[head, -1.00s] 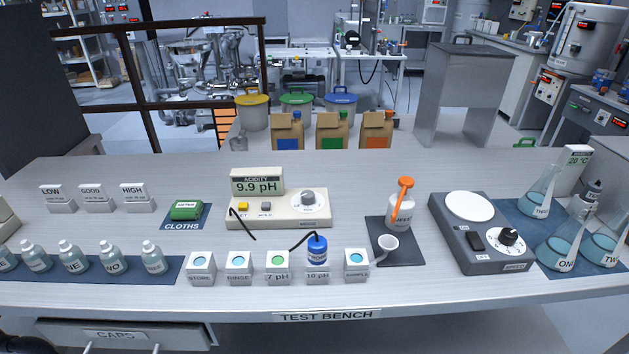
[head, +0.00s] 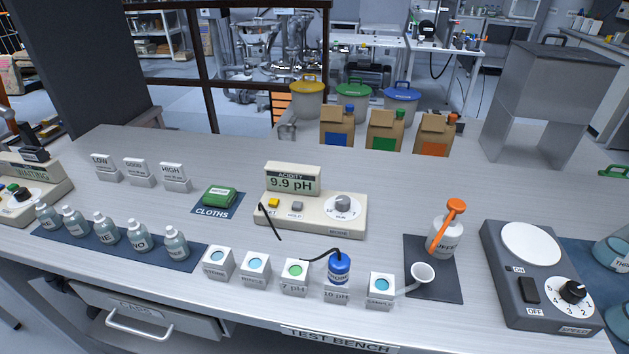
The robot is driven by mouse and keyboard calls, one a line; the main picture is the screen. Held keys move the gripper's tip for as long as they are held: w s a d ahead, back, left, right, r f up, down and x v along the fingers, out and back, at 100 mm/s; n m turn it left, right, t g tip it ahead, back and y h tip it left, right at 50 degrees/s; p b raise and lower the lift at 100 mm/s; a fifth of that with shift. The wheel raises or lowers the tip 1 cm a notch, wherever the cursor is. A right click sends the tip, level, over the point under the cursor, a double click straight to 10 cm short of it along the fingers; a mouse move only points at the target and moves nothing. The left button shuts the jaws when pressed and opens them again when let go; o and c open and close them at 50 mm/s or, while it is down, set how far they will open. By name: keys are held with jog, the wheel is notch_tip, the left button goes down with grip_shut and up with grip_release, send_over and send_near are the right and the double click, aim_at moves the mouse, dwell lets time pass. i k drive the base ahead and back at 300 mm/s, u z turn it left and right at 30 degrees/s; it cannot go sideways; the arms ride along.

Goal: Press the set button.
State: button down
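The acidity meter (head: 310,222) stands near the middle of the bench. Its display (head: 292,183) reads 9.9 pH. The yellow set button (head: 273,203) is at the left of its front panel, its label partly covered by a dark cable. A grey hold button (head: 297,206) and a dial (head: 343,205) sit to its right. The blue probe (head: 339,268) stands in the 10 pH block (head: 337,295), with a black cable rising from it. My gripper is not in view.
Several cups in white blocks, including the 7 pH block (head: 295,277), line the front edge. Small bottles (head: 107,231) and green cloths (head: 219,195) are to the left. Bare bench lies around the meter.

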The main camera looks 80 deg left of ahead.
aim_at(273, 202)
jog(key=u, duration=0.15)
jog(key=k, duration=1.95)
jog(key=u, duration=1.05)
jog(key=i, duration=1)
jog(key=z, duration=0.1)
